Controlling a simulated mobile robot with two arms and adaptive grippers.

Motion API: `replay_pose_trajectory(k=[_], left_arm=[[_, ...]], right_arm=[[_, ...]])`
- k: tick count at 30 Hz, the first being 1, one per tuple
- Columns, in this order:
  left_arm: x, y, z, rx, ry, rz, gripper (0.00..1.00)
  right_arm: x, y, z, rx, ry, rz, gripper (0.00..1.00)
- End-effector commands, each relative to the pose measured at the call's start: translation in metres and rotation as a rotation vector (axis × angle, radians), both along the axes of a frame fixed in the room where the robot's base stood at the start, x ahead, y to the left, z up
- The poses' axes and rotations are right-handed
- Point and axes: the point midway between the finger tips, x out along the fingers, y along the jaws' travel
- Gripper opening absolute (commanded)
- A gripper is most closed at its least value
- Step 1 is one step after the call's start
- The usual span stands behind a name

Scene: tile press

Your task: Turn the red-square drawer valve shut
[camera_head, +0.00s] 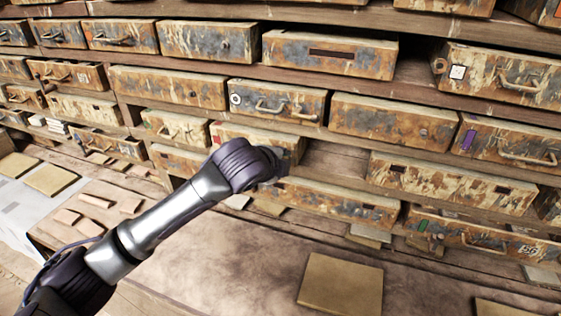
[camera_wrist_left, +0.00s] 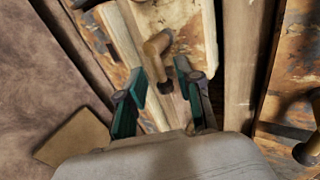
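In the left wrist view, my left gripper (camera_wrist_left: 160,74) is open, with its dark green fingers apart. A tan, bent valve handle (camera_wrist_left: 157,46) stands on a worn drawer front (camera_wrist_left: 203,35), in line with the gap between the fingertips. I cannot tell whether the fingers touch it. In the head view, my left gripper (camera_head: 277,165) is at the shelf front, mostly hidden by its wrist. A drawer (camera_head: 255,135) with a small reddish mark at its left end is partly behind my wrist. Its valve is hidden there. My right gripper is not in view.
Rows of rusty drawers fill the shelves, such as one with a white round mark (camera_head: 278,100). An empty slot (camera_head: 338,162) is right of my wrist. A loose tan tile (camera_head: 341,284) lies on the brown surface below. Another handle (camera_wrist_left: 309,150) is at the wrist view's right edge.

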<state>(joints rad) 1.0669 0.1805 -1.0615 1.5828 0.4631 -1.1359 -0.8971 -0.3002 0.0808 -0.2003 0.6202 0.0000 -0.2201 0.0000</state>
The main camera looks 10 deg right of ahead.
Motion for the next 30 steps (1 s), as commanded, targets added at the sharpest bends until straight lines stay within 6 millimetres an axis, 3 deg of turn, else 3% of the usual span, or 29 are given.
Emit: replay_pose_trajectory(k=[10,22,30], left_arm=[[-0.007,0.005,0.008,-0.001,-0.004,-0.001,0.35],[-0.064,0.038,0.052,-0.001,-0.004,-0.001,0.35],[-0.085,0.049,0.066,0.000,-0.001,-0.001,0.35]], right_arm=[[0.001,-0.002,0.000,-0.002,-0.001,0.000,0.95],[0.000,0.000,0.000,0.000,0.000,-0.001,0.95],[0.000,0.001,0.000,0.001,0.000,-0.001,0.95]])
